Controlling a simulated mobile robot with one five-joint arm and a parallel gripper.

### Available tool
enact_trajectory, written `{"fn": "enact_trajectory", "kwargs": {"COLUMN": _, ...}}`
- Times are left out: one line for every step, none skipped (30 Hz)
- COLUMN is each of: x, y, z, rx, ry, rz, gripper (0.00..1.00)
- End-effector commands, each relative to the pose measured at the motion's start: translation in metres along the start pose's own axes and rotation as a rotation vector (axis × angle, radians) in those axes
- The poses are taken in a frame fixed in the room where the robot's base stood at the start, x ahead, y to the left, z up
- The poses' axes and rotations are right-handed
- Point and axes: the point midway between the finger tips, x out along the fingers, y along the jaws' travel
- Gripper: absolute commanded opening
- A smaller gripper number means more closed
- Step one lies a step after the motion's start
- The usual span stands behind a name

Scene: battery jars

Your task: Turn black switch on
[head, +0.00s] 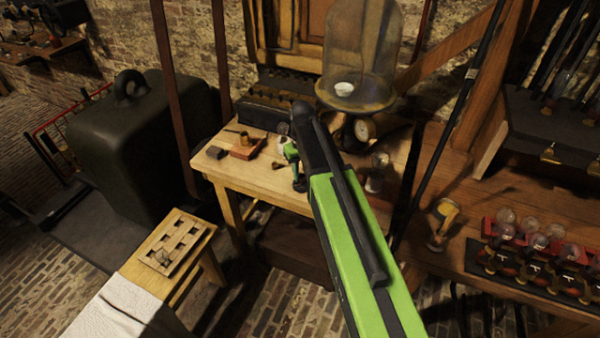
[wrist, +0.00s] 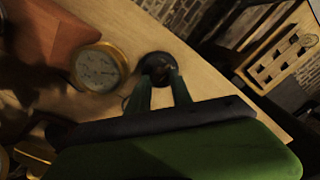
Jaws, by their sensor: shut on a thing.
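A round black switch (wrist: 157,65) sits on the pale wooden table top in the wrist view. My gripper (wrist: 160,82) reaches down to it, its two dark green fingers shut on its upper part. Where the fingertips touch is dark, so the switch's setting cannot be read. In the head view my gripper (head: 293,156) is low over the wooden table (head: 262,184), near its front edge.
A brass-rimmed dial (wrist: 100,68) stands close left of the switch in the wrist view. On the table are a red-based brass device (head: 247,148), a dark block (head: 215,153) and a glass bell jar (head: 360,45). A slotted wooden rack (head: 178,241) stands front left.

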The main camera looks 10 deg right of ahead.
Motion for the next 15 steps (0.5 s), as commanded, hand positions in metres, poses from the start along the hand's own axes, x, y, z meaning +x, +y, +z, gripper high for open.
{"fn": "enact_trajectory", "kwargs": {"x": 0.0, "y": 0.0013, "z": -0.0004, "rx": 0.041, "ry": 0.001, "rz": 0.003, "gripper": 0.0}}
{"fn": "enact_trajectory", "kwargs": {"x": 0.0, "y": 0.0013, "z": -0.0004, "rx": 0.07, "ry": 0.001, "rz": 0.003, "gripper": 0.0}}
{"fn": "enact_trajectory", "kwargs": {"x": 0.0, "y": 0.0013, "z": -0.0004, "rx": 0.108, "ry": 0.001, "rz": 0.003, "gripper": 0.0}}
{"fn": "enact_trajectory", "kwargs": {"x": 0.0, "y": 0.0013, "z": -0.0003, "rx": 0.136, "ry": 0.001, "rz": 0.003, "gripper": 0.0}}
{"fn": "enact_trajectory", "kwargs": {"x": 0.0, "y": 0.0012, "z": -0.0003, "rx": 0.165, "ry": 0.001, "rz": 0.003, "gripper": 0.0}}
{"fn": "enact_trajectory", "kwargs": {"x": 0.0, "y": 0.0012, "z": -0.0003, "rx": 0.201, "ry": 0.001, "rz": 0.002, "gripper": 0.0}}
{"fn": "enact_trajectory", "kwargs": {"x": 0.0, "y": 0.0012, "z": -0.0002, "rx": 0.229, "ry": 0.001, "rz": 0.002, "gripper": 0.0}}
{"fn": "enact_trajectory", "kwargs": {"x": 0.0, "y": 0.0012, "z": -0.0002, "rx": 0.256, "ry": 0.001, "rz": 0.002, "gripper": 0.0}}
{"fn": "enact_trajectory", "kwargs": {"x": 0.0, "y": 0.0011, "z": -0.0002, "rx": 0.29, "ry": 0.001, "rz": 0.002, "gripper": 0.0}}
{"fn": "enact_trajectory", "kwargs": {"x": 0.0, "y": 0.0011, "z": -0.0002, "rx": 0.316, "ry": 0.001, "rz": 0.002, "gripper": 0.0}}
{"fn": "enact_trajectory", "kwargs": {"x": 0.0, "y": 0.0011, "z": -0.0001, "rx": 0.341, "ry": 0.001, "rz": 0.002, "gripper": 0.0}}
{"fn": "enact_trajectory", "kwargs": {"x": 0.0, "y": 0.0011, "z": -0.0001, "rx": 0.373, "ry": 0.001, "rz": 0.002, "gripper": 0.0}}
{"fn": "enact_trajectory", "kwargs": {"x": 0.0, "y": 0.001, "z": -0.0001, "rx": 0.395, "ry": 0.001, "rz": 0.002, "gripper": 0.0}}
{"fn": "enact_trajectory", "kwargs": {"x": 0.0, "y": 0.001, "z": -0.0001, "rx": 0.417, "ry": 0.001, "rz": 0.002, "gripper": 0.0}}
{"fn": "enact_trajectory", "kwargs": {"x": 0.0, "y": 0.0009, "z": -0.0001, "rx": 0.445, "ry": 0.001, "rz": 0.002, "gripper": 0.0}}
